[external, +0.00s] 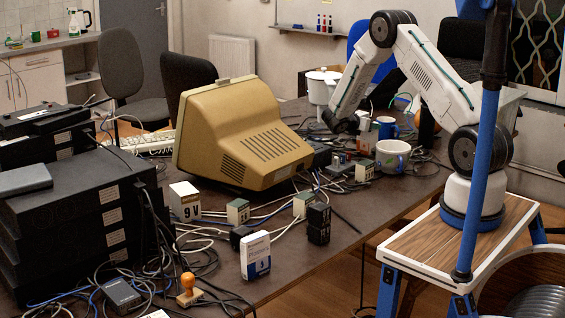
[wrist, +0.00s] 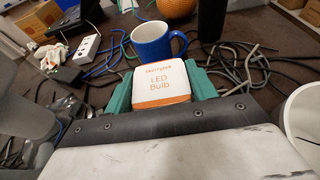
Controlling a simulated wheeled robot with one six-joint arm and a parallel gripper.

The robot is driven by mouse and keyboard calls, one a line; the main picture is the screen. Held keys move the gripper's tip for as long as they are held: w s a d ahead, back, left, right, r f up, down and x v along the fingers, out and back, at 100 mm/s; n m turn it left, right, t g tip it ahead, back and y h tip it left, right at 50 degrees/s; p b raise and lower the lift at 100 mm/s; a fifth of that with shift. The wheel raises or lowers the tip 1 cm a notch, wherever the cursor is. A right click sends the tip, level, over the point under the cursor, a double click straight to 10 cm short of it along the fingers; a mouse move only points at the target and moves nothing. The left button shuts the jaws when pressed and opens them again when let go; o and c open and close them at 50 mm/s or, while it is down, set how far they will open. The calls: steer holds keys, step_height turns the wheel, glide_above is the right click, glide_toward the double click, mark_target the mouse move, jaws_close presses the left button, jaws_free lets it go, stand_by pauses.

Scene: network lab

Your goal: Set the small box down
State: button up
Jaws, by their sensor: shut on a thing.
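The small box is a white and orange LED bulb carton (wrist: 160,82), in the middle of the wrist view. My gripper (wrist: 160,92) is shut on it, with one green finger at each side. In the external view my gripper (external: 361,128) is low over the right part of the table, and the carton shows small and partly hidden there. Whether its underside touches the table cannot be told. A blue mug (wrist: 155,42) stands just beyond the carton; it also shows in the external view (external: 386,127).
The dark table (external: 325,230) is cluttered with cables and small boxes. A white mug (external: 392,156) stands near my gripper. A large beige monitor (external: 240,135) stands to the left. An orange round object (wrist: 174,7) lies beyond the blue mug.

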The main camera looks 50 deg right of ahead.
steer(key=o, duration=1.2)
steer(key=shift+f, duration=0.1)
steer(key=shift+o, duration=0.2)
steer(key=shift+r, duration=0.2)
steer(key=v, duration=1.1)
steer(key=s+a+r+m+g+y, duration=0.1)
steer(key=s+a+r+m+y, duration=0.3)
steer(key=s+r, duration=0.5)
steer(key=s+a+r+m+g+y, duration=0.1)
steer(key=s+a+r+m+y, duration=0.1)
steer(key=s+a+r+m, duration=0.55)
steer(key=s+a+r+m+t+y, duration=0.1)
steer(key=s+a+m+y, duration=0.2)
steer(key=s+a, duration=0.4)
steer(key=s+a+r+m+t+y, duration=0.2)
steer(key=s+a+y, duration=0.3)
steer(key=s, duration=1.2)
steer(key=shift+s+a+r+m+y, duration=0.3)
steer(key=shift+a+m, duration=0.45)
steer(key=shift+a, duration=0.2)
